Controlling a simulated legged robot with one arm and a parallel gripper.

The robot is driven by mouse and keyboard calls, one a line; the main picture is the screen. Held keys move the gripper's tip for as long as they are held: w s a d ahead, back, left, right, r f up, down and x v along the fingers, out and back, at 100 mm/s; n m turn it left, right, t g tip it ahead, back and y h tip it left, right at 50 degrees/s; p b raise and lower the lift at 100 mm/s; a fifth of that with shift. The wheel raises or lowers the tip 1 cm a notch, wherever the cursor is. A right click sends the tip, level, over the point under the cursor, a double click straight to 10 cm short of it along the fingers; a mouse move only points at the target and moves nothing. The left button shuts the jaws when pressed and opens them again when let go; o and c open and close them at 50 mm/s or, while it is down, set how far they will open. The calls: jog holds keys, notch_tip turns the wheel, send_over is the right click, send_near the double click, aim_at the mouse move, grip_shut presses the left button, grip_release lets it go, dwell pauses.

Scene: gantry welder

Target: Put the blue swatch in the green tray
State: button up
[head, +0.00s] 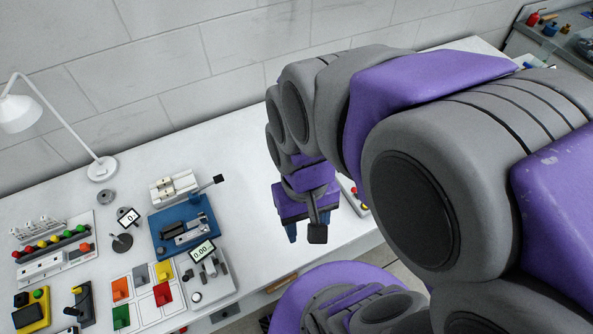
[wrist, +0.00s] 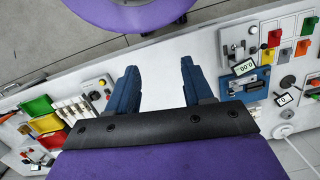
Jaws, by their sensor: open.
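My gripper (head: 307,228) is open and empty above the white bench (head: 260,245). In the wrist view my gripper (wrist: 158,68) shows two blue fingers spread apart with only bare bench between them. A green tray (wrist: 38,106) lies at the left of the wrist view, well apart from the fingers. My arm appears to hide that tray in the head view. I cannot make out a blue swatch in either view. A swatch board (head: 146,311) at lower left in the head view carries orange, grey, yellow, red and green swatches.
A yellow tray (wrist: 47,124) and a red tray (wrist: 51,140) adjoin the green one. A blue fixture (head: 184,226), a gauge (head: 207,270) and a lamp (head: 102,168) stand left of my gripper in the head view. The bench beneath my gripper is clear.

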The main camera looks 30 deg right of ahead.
jog(key=w+d+f+m+y, duration=0.1)
jog(key=w+d+f+m, duration=0.25)
jog(key=w, duration=0.55)
jog(key=w+d+f+m+y+b, duration=0.1)
jog(key=w+d+f+m, duration=0.1)
jog(key=w+d+m, duration=0.5)
jog(key=w+d+f+m+y, duration=0.1)
jog(key=w+d+f+m, duration=0.1)
jog(key=w, duration=0.9)
jog(key=w+d+f+m+t+y, duration=0.15)
jog(key=w+d+f+m, duration=0.25)
jog(key=w+d+f, duration=0.4)
jog(key=b+x, duration=0.1)
jog(key=x, duration=0.2)
jog(key=s+b+x, duration=0.1)
jog(key=x, duration=0.3)
jog(key=s+b+x, duration=0.1)
jog(key=x, duration=0.3)
jog(key=shift+s+d+f+b, duration=0.1)
jog(key=shift+d+f+b, duration=0.15)
jog(key=shift+d+b, duration=0.15)
jog(key=shift+h, duration=0.25)
jog(key=shift+b+x, duration=1.05)
jog(key=shift+x, duration=1.6)
jog(key=shift+s, duration=0.15)
grip_shut()
